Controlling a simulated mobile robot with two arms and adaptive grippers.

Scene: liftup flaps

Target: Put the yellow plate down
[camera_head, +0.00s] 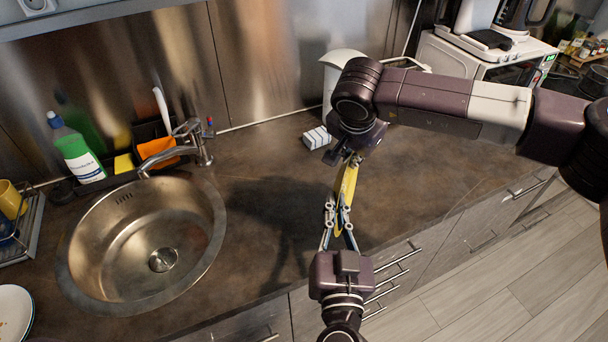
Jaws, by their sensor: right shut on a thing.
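The yellow plate (348,186) is held up on edge above the counter, seen almost edge-on as a narrow yellow strip. My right gripper (352,160) reaches in from the upper right and is shut on the plate's upper end. Its fingers are partly hidden by its own wrist. My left gripper (338,208) points up from below, with its fingers apart on either side of the plate's lower part. Whether those fingers touch the plate is hard to tell.
A brown counter (420,185) has free room right and left of the plate. A round steel sink (150,240), faucet (190,145) and green bottle (75,148) are at left. Drawers with handles lie below the front edge.

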